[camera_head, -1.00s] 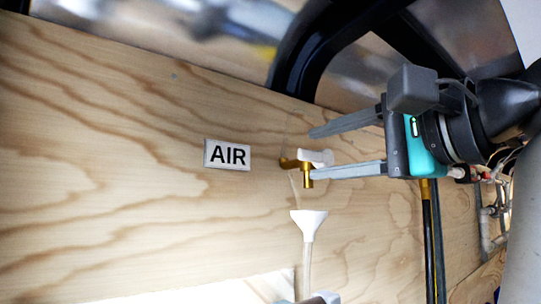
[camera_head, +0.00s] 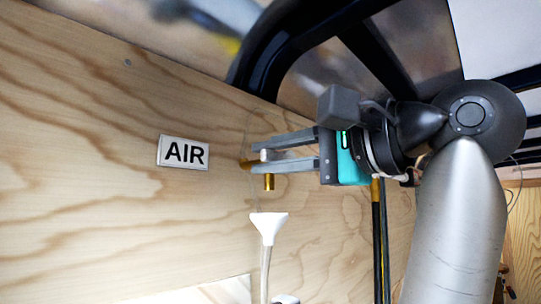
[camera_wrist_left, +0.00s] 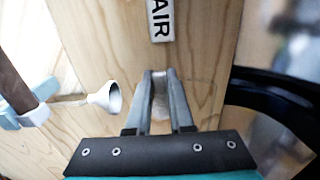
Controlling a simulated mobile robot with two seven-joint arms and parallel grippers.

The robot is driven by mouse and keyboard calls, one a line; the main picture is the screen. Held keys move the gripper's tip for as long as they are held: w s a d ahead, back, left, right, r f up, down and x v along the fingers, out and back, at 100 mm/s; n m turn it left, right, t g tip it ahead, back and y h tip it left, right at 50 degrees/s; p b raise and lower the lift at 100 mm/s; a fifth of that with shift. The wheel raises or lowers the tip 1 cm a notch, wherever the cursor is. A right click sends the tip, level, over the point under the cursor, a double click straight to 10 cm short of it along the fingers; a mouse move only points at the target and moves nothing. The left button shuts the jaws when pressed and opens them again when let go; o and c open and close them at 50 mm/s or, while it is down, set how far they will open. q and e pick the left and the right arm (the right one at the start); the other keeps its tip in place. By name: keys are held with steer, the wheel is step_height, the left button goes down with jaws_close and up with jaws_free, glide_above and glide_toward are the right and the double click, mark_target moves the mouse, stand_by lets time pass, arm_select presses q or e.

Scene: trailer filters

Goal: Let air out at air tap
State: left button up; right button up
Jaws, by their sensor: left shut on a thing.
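The brass air tap (camera_head: 269,182) sticks out of the plywood wall, to the right of the AIR label (camera_head: 183,153). Its outlet points down. My left gripper (camera_head: 256,155) is shut on the tap's white handle, with one finger on either side. In the left wrist view the white handle (camera_wrist_left: 160,100) lies between the two fingers, and the AIR label (camera_wrist_left: 161,20) is beyond the fingertips. The fingers hide most of the handle in the head view. My right gripper is not in view.
A white funnel (camera_head: 268,226) on a clear tube stands just below the tap outlet, apart from it. It also shows in the left wrist view (camera_wrist_left: 107,98). A black curved frame (camera_head: 262,62) runs above the plywood. Dark vertical pipes (camera_head: 379,240) are right of the tap.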

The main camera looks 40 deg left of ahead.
arm_select(q)
jaws_close()
steer(key=shift+f, duration=0.1)
steer(key=shift+w+f+n, duration=0.1)
steer(key=shift+f+n, duration=0.1)
steer(key=shift+n, duration=0.5)
steer(key=shift+f+n, duration=0.2)
steer(key=shift+n, duration=0.5)
steer(key=o, duration=0.6)
jaws_free()
